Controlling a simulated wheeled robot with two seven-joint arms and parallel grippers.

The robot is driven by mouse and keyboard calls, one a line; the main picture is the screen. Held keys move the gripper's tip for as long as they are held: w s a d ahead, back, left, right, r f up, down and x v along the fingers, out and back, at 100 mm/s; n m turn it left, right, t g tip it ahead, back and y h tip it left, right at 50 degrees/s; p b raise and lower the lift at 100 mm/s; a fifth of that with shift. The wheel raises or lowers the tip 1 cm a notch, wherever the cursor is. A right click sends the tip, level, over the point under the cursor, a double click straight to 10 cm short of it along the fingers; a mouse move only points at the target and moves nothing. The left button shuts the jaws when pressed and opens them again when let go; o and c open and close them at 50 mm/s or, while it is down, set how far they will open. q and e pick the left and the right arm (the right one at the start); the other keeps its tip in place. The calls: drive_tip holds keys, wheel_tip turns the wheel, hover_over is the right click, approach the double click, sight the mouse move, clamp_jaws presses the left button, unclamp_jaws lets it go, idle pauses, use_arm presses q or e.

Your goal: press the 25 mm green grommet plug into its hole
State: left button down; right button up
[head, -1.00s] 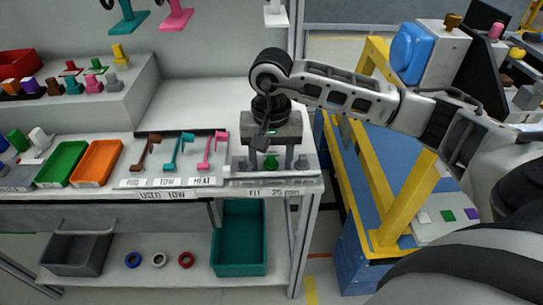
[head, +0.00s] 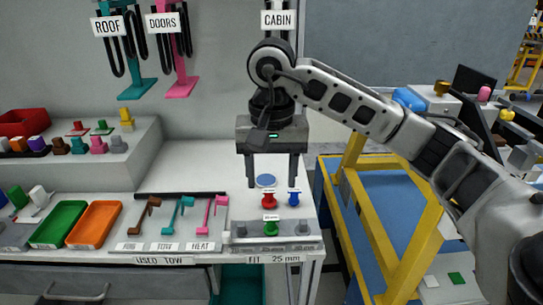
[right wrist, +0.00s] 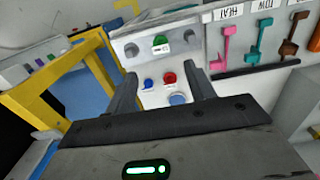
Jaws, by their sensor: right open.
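The green grommet plug (head: 270,228) stands in a grey holder (head: 243,238) at the shelf's front edge, above the label "FIT 25 mm". It also shows in the right wrist view (right wrist: 160,43), beyond the fingertips. My right gripper (head: 271,184) is open and empty above the shelf, behind and above the plug. Its two fingers show in the right wrist view (right wrist: 160,77), apart from the plug. I cannot make out which hole fits the plug. My left gripper is not in view.
A red plug (head: 269,200), a blue plug (head: 294,198) and a pale blue disc (head: 265,181) are near the right fingers. Brown, teal and pink hooks (head: 180,215) lie left of the holder. A yellow frame (head: 365,205) stands to the right.

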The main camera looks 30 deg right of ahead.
wheel_tip(320, 180, up, 4)
drive_tip(key=shift+f+p, duration=0.25)
drive_tip(key=shift+p, duration=0.1)
